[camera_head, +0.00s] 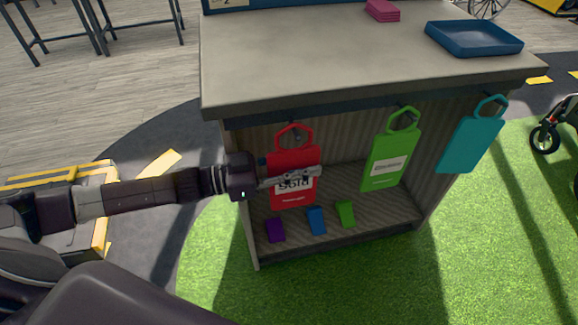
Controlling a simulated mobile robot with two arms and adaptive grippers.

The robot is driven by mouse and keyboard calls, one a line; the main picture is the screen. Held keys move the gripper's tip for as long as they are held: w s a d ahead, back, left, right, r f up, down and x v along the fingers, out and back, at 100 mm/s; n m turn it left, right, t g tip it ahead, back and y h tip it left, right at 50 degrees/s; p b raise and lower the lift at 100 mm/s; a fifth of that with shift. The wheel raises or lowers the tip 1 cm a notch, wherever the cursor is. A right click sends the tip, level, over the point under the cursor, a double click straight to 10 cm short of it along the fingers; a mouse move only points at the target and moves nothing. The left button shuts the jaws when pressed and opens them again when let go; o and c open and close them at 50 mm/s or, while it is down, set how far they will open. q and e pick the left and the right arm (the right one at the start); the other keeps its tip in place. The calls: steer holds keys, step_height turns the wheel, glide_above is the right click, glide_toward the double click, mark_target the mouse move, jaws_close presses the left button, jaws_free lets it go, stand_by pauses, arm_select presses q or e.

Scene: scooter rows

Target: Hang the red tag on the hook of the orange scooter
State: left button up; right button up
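The red tag (293,158) has a loop handle and white lettering. It hangs upright from a hook under the counter's front edge, leftmost of three tags. My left gripper (304,177) reaches in from the left, and its fingers lie across the middle of the red tag, hiding part of the lettering. I cannot tell whether the fingers are closed on the tag or only in front of it. My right gripper is not in view. No orange scooter can be made out; a wheel with a reddish fork (545,137) shows at the right edge.
A green tag (391,157) and a teal tag (470,141) hang to the right under the counter (350,60). Purple, blue and green small blocks stand on the shelf below. A blue tray (474,38) and pink stack (382,10) sit on top. Grass in front is clear.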

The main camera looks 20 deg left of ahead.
arm_select(q)
steer(key=shift+x, duration=0.8)
steer(key=shift+c, duration=0.6)
jaws_close()
